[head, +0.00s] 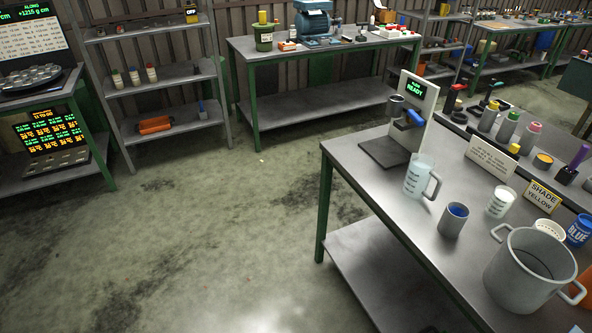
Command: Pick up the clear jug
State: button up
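The clear jug (417,177) stands upright near the left edge of the grey metal table (390,218) on the right of the head view. It is a pale, see-through jug with dark markings on its side and a handle on its right. It stands just in front of a white dispenser stand with a green "READY" display (415,90). Nothing is touching it from my side. My gripper is not in view.
A grey cup with blue inside (453,221), a white marked cup (501,202) and a large grey pot (522,270) stand nearby on the same table. A "SHADE YELLOW" sign (541,196) is behind them. The floor (220,220) to the left is open.

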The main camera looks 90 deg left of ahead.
aim_at(419, 172)
jog(key=u, duration=2.85)
jog(key=i, duration=1.65)
jog(key=z, duration=0.05)
